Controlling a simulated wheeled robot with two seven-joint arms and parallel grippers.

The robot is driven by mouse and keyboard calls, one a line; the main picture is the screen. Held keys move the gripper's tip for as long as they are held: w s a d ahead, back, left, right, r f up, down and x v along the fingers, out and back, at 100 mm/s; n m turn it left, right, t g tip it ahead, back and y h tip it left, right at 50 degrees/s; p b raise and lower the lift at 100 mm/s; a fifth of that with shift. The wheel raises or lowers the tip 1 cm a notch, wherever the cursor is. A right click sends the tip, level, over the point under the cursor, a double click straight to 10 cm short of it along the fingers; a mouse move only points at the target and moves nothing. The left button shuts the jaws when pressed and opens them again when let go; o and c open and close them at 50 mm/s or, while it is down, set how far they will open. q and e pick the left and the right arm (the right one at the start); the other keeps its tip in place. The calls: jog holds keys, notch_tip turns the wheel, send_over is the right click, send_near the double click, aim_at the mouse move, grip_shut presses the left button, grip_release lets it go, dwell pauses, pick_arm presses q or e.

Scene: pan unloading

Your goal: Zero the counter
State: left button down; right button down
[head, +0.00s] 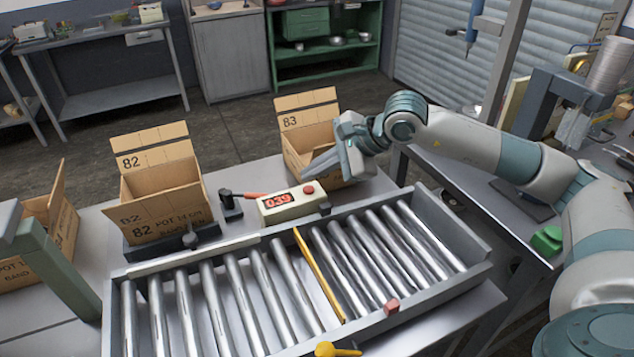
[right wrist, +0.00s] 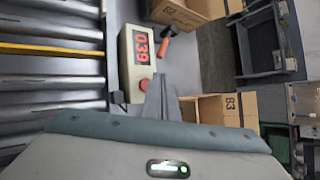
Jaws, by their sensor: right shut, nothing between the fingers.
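The counter (head: 290,204) is a small pale box on the table behind the roller conveyor. Its red display reads 039, and a red button (head: 308,189) sits at the right of its top. In the right wrist view the counter (right wrist: 127,72) and its button (right wrist: 144,84) lie just beside my fingers. My right gripper (head: 312,170) is shut and empty, with its fingers pointing down and left, above and apart from the button as far as I can tell. Its fingertips (right wrist: 160,80) also show in the right wrist view. My left gripper is out of view.
The roller conveyor (head: 455,212) with a yellow bar fills the front. Carton 82 (head: 165,195) stands left; carton 83 (head: 296,148) is right behind my right gripper. A red-handled tool (head: 262,196) lies left of the counter. A red block (head: 391,307) is on the conveyor's front rail.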

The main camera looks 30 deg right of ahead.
aim_at(308, 191)
jog(key=shift+w+a+r+p, duration=0.1)
jog(key=shift+a+r+p, duration=0.25)
jog(key=shift+r, duration=0.35)
jog(key=shift+w+a+r+p, duration=0.1)
jog(key=shift+a+r+p, duration=0.2)
jog(key=shift+r, duration=0.4)
jog(key=shift+r, duration=0.15)
